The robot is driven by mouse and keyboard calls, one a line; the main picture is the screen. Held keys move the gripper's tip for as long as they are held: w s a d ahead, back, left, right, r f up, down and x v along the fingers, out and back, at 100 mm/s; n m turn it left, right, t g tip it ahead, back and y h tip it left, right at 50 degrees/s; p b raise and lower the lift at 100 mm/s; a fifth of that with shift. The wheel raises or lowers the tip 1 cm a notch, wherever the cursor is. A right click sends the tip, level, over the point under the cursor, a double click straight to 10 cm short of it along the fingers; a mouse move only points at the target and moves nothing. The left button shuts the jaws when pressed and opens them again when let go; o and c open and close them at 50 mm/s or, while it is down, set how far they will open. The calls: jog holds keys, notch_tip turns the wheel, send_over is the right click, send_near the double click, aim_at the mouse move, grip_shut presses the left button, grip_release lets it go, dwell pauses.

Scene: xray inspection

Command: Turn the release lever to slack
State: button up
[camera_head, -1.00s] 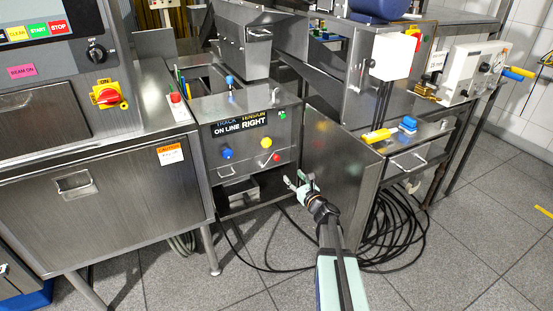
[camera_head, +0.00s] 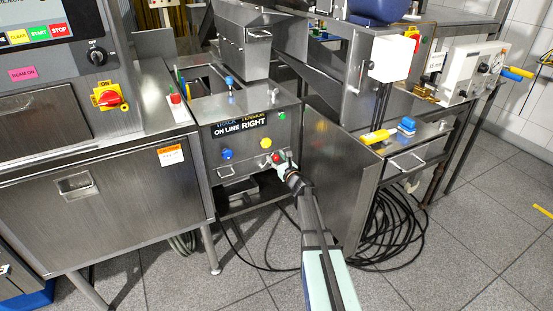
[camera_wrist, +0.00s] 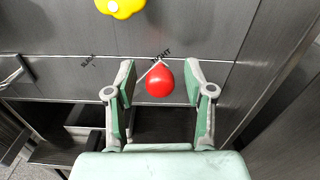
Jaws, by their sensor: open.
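The release lever ends in a red ball knob (camera_wrist: 159,80) on the front of the steel panel. In the wrist view it is near the "TIGHT" label, with a "SLACK" label to its left. My gripper (camera_wrist: 160,73) is open, with one green-padded finger on each side of the red knob and a visible gap to each. In the head view the red knob (camera_head: 276,157) is partly hidden by my gripper (camera_head: 284,161) at the lower right of the panel. How deep the knob sits between the fingers is hard to tell.
A yellow knob (camera_wrist: 121,6) is above and left of the red one. A blue knob (camera_head: 227,154) is further left. A steel cabinet side (camera_head: 335,190) is close on the right. An open recess with a drawer (camera_head: 238,188) is below the panel.

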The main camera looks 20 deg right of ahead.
grip_shut()
